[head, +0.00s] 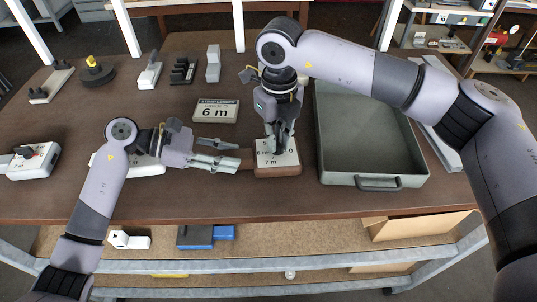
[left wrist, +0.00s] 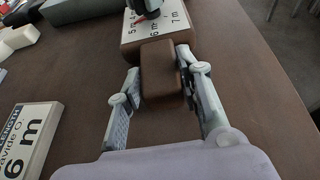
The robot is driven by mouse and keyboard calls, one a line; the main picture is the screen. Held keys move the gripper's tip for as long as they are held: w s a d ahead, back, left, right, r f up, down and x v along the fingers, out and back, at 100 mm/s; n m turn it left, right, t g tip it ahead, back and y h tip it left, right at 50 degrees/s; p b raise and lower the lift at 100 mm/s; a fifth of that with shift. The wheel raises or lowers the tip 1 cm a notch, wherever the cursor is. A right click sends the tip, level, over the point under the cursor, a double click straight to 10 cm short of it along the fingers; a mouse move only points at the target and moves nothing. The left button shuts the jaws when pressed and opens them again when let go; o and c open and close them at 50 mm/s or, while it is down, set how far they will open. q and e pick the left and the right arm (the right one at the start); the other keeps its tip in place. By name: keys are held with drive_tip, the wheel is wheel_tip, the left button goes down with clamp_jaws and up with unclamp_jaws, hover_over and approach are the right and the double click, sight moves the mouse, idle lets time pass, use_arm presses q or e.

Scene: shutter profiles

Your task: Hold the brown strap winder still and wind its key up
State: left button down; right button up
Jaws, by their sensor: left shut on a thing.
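The brown strap winder (head: 277,172) lies near the front of the table, with a white dial face (head: 291,157) on top marked in metres. My left gripper (head: 237,156) reaches in from the left and is shut on the winder's brown end block (left wrist: 161,78), one finger on each side in the left wrist view. My right gripper (head: 277,147) points down over the middle of the dial. It hides the key, and I cannot tell whether its fingers are closed on it. A red pointer tip (left wrist: 140,19) shows beside it in the left wrist view.
A sign (head: 216,111) reading 6 m stands behind the winder. A grey tray (head: 368,130), empty, is to the right. White devices (head: 34,161) lie at the left, one partly under my left arm. Several small fixtures (head: 184,72) line the back.

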clamp_jaws()
drive_tip(key=n, duration=0.5)
drive_tip(key=shift+n, duration=0.7)
drive_tip(key=n, duration=0.5)
drive_tip(key=shift+n, duration=0.3)
drive_tip(key=shift+o, duration=2.1)
unclamp_jaws()
